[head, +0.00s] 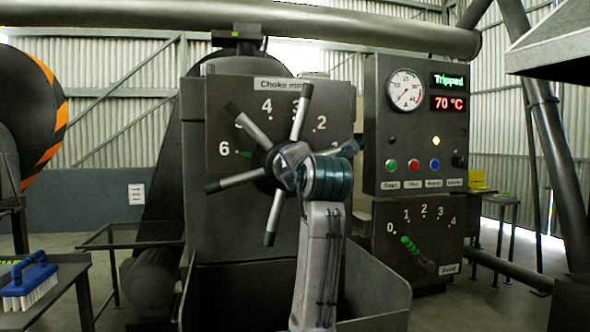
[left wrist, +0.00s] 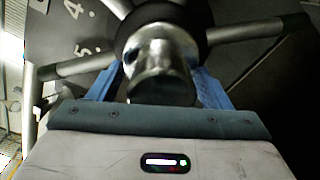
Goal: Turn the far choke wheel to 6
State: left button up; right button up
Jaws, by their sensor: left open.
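The choke wheel (head: 233,181) is a dark hub with several grey spokes, on a dark panel labelled "Choke mm" (head: 276,84). White numbers ring it; 6, 4 and 2 read clearly. A green mark (head: 243,154) sits just right of the 6. My left gripper (head: 289,164) is at the hub, covering part of it in the head view. In the left wrist view its blue fingers (left wrist: 160,88) stand apart on either side of the metal hub (left wrist: 162,62); contact cannot be told. Spokes (left wrist: 245,31) pass beyond them. My right gripper is out of view.
Right of the wheel, a control box (head: 415,125) shows a gauge, "Tripped", "70 °C" and coloured buttons. Below it is a lever dial (head: 425,235) with a green handle. A blue brush (head: 29,282) lies on a table at the left. A metal trough (head: 385,290) is below the wheel.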

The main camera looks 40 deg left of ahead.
pick_arm(q)
jog(key=v, duration=1)
jog(key=shift+d+b, duration=0.15)
jog(key=shift+b, duration=0.25)
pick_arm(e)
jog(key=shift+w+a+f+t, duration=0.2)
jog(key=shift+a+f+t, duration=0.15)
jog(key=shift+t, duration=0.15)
pick_arm(q)
jog(key=shift+s, duration=0.1)
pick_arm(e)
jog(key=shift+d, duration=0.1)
